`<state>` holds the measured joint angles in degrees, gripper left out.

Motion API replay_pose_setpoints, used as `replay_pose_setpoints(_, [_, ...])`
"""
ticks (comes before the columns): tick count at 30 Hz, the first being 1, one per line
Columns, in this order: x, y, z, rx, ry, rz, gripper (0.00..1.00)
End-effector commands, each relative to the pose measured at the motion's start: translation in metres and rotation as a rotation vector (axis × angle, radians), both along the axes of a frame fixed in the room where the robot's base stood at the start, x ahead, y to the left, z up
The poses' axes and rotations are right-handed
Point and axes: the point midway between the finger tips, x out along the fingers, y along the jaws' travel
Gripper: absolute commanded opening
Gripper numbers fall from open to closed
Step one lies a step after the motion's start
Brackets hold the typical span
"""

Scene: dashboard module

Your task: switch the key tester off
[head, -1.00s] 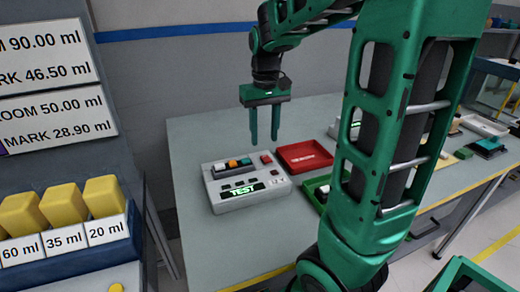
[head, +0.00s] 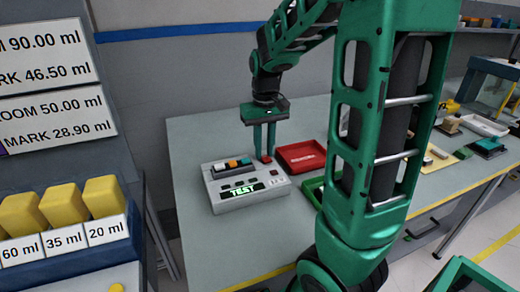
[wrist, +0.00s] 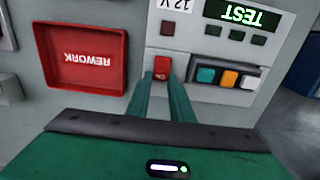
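The key tester (head: 228,201) is a light grey box on the table, its green display reading TEST. It also shows upside down in the wrist view (wrist: 191,46). A red switch (wrist: 162,67) sits on its top, beside the slot of coloured keys (wrist: 226,77); in the head view the red switch (head: 266,159) is at the box's back right corner. My gripper (head: 265,157) points down at that corner, its green fingers close together with their tips at the red switch. In the wrist view the fingertips (wrist: 162,82) lie at the switch's near edge; contact cannot be told.
A red REWORK tray (head: 303,156) lies just right of the tester, and a green tray (head: 313,190) lies in front of it, partly hidden by my arm. Other items stand farther right. The table left of the tester is clear.

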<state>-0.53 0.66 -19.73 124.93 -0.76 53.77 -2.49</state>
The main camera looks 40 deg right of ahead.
Motion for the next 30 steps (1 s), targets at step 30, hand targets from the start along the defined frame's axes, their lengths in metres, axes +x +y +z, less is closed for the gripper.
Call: replay_pose_setpoints(30, [-0.01, 0.005, 0.001, -0.078, -0.281, 0.005, 0.25])
